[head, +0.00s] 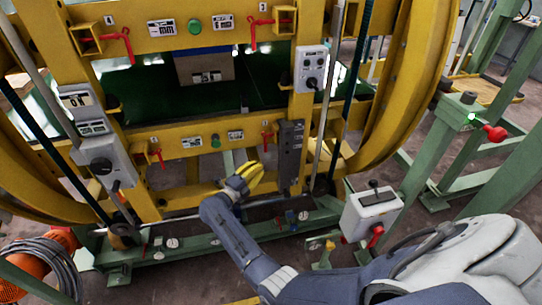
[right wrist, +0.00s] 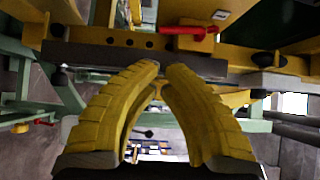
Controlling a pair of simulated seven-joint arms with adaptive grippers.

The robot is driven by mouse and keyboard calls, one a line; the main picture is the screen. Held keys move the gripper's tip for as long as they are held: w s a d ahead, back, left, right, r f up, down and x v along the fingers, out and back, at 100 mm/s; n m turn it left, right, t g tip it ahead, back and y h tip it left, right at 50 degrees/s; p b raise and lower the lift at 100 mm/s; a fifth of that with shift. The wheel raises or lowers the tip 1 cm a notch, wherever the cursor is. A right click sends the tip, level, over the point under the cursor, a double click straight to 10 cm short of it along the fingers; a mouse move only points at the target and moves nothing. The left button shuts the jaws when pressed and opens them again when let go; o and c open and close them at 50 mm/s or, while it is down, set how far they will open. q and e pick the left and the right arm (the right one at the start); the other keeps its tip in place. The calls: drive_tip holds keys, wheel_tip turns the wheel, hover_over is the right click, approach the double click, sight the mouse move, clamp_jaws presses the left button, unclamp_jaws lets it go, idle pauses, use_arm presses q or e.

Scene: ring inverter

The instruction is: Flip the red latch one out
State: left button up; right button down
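The yellow frame (head: 192,134) carries several red latches. An upper-left latch (head: 122,38) and an upper-right latch (head: 262,21) sit on the top beam. A lower-left latch (head: 159,158) and a lower-right latch (head: 267,134) sit on the lower beam. I cannot tell from the plates which is latch one. My right gripper (head: 256,174), with yellow fingers, is below the lower-right latch and apart from it. In the right wrist view its fingertips (right wrist: 163,66) nearly meet, with nothing between them. A red latch (right wrist: 188,30) shows beyond them. My left gripper is not in view.
Grey control boxes (head: 106,160) and (head: 311,69) are mounted on the frame. A grey box with a lever (head: 371,210) stands at right. A dark block (head: 290,152) hangs beside the lower-right latch. Green rails (head: 205,245) run below; hoses (head: 40,268) lie at lower left.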

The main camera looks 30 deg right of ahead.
drive_tip(key=x, duration=1)
idle(0.3)
drive_tip(key=a, duration=0.1)
drive_tip(key=w+a, duration=0.1)
drive_tip(key=a, duration=0.1)
drive_tip(key=shift+a, duration=0.4)
drive_tip(key=v, duration=0.7)
drive_tip(key=shift+a, duration=0.1)
idle(0.5)
